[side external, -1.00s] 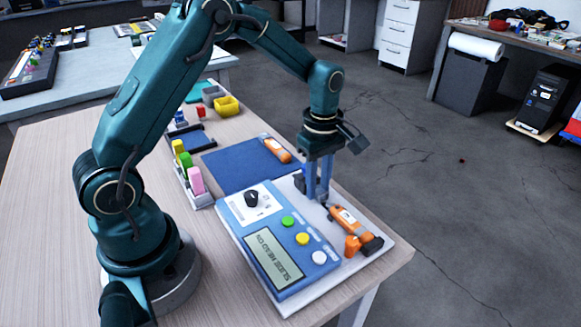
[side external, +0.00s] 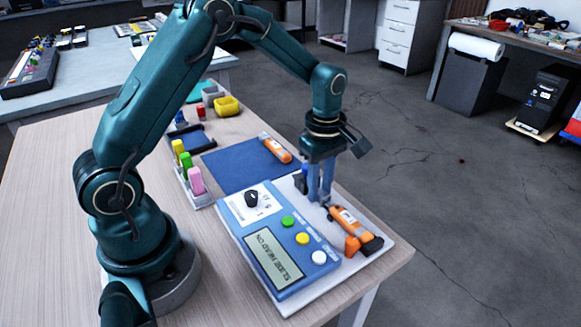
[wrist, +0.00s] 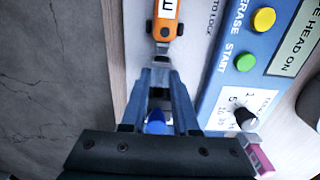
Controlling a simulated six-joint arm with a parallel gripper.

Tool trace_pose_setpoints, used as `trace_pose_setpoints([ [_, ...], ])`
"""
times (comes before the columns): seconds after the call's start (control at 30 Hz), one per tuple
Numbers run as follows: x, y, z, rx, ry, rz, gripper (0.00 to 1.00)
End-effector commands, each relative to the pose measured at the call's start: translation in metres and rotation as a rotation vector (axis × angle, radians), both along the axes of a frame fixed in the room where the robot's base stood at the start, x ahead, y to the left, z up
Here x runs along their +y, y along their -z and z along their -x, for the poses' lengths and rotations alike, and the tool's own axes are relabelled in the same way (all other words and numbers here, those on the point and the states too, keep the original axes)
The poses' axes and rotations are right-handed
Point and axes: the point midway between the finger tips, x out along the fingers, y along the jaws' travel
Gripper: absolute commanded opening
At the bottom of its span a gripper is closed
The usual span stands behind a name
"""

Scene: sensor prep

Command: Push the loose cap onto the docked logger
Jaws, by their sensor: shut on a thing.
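The docked logger (side external: 347,219) is orange with a white label and lies on the pale board beside the blue panel. In the wrist view its orange body (wrist: 167,20) has a metal tip pointing toward my gripper. My gripper (side external: 320,199) is low over the board, just beyond that tip; its fingers also show in the wrist view (wrist: 160,78). The fingers hide much of the cap. The tip and fingertips look close; I cannot tell whether the cap touches the tip.
The blue panel (side external: 275,240) has a dial, coloured buttons and a screen reading "SLIDE HEAD ON". Another orange logger (side external: 276,149) lies on the blue mat (side external: 235,168). A rack of coloured pieces (side external: 195,199) stands left.

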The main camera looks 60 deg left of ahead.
Motion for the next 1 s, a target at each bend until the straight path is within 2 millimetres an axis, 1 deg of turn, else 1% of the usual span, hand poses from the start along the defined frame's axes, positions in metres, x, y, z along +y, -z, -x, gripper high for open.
trace_pose_setpoints([
  [0.43, -0.0001, 0.0001, -0.0001, 0.000, 0.000, 0.000, 0.00],
  [1.0, -0.0079, 0.0001, -0.0001, 0.000, 0.000, 0.000, 0.00],
])
